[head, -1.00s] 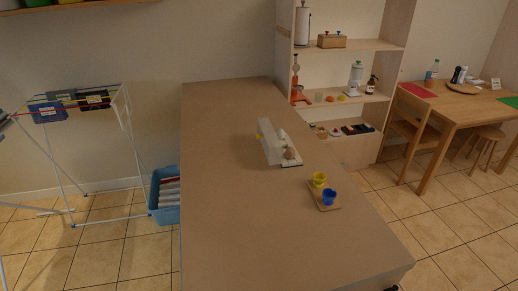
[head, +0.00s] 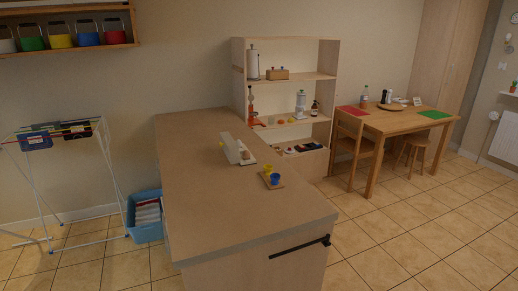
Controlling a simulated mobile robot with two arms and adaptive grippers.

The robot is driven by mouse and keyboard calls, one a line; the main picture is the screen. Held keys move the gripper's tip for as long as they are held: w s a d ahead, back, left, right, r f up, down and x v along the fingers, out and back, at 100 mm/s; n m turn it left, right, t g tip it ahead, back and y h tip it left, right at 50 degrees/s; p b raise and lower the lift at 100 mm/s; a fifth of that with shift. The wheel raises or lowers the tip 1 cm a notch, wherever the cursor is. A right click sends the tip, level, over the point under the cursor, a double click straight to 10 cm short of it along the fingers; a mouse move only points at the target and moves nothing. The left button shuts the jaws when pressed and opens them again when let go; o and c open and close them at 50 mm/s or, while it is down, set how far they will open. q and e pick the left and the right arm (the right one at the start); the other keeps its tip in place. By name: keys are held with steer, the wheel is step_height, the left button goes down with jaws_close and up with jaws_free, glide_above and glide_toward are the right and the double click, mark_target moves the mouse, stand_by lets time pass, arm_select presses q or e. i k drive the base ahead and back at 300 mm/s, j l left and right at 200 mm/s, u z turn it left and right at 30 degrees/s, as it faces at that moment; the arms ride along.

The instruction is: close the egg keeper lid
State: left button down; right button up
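The egg keeper (head: 245,159) is a small pale tray on the wooden counter. Its translucent lid (head: 230,149) stands raised along the tray's left side, with a small yellow spot on its outer face. A brownish thing, too small to make out, sits in the tray. Neither of my grippers shows in the head view.
The counter (head: 190,190) is otherwise mostly clear. A small board (head: 273,185) on it holds a yellow cup (head: 267,169) and a blue cup (head: 275,178). Shelves (head: 290,90) stand behind, a drying rack (head: 60,170) at left, a table (head: 395,121) at right. Tiled floor lies open at front right.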

mark_target(223, 144)
steer(key=i+j+z, duration=0.1)
steer(key=j+z, duration=0.15)
steer(key=z, duration=0.25)
steer(key=i+j+z, duration=0.1)
steer(key=j+z, duration=0.2)
steer(key=z, duration=0.15)
steer(key=j+z, duration=0.3)
steer(key=z, duration=0.2)
